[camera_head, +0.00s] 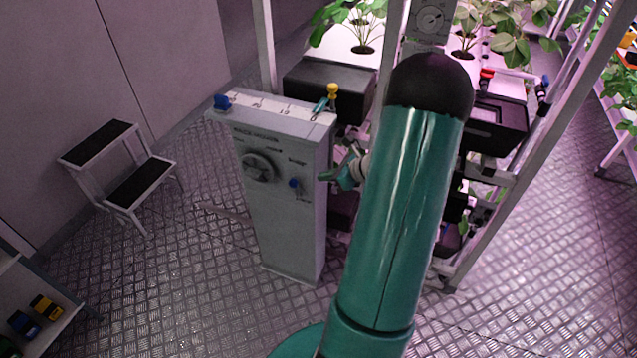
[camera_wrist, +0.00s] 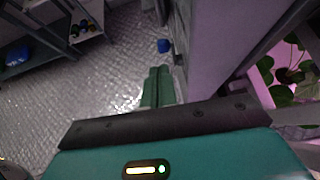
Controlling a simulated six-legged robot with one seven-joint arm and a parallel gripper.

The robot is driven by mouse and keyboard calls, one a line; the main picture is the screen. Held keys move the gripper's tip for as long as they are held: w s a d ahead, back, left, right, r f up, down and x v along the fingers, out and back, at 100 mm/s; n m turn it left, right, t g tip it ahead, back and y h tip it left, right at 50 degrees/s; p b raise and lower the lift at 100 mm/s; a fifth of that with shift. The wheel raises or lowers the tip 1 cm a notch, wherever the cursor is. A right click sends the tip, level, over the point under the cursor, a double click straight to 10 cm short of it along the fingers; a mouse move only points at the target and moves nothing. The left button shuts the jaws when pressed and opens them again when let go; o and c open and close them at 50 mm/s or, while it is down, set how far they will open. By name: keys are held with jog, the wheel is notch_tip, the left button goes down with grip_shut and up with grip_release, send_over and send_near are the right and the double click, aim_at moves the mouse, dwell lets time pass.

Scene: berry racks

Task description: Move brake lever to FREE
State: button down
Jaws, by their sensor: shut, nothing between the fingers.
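A tall grey cabinet (camera_head: 280,205) stands upright at the middle left. On its front face is a small blue-tipped lever (camera_head: 294,183) with small labels around it, too small to read; I take this as the brake lever. It also shows in the wrist view as a blue knob (camera_wrist: 163,46) sticking out from the cabinet's face. My gripper (camera_head: 326,176) is at the cabinet's right front edge, right of the blue lever and apart from it. In the wrist view my gripper (camera_wrist: 157,78) has its green fingers together, empty, with the blue knob beyond their tips.
A round dial (camera_head: 260,167) is on the cabinet front. A blue handle (camera_head: 222,102) and a yellow-knobbed lever (camera_head: 332,91) are on its top. Plant racks (camera_head: 487,215) stand close on the right. A step stool (camera_head: 120,170) is left. Floor before the cabinet is clear.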

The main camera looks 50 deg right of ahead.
jog(key=shift+s+d+r, duration=0.15)
jog(key=shift+s+r, duration=0.3)
jog(key=shift+r, duration=0.2)
jog(key=shift+s+d+r, duration=0.1)
jog(key=shift+s+r, duration=0.3)
jog(key=shift+r, duration=0.2)
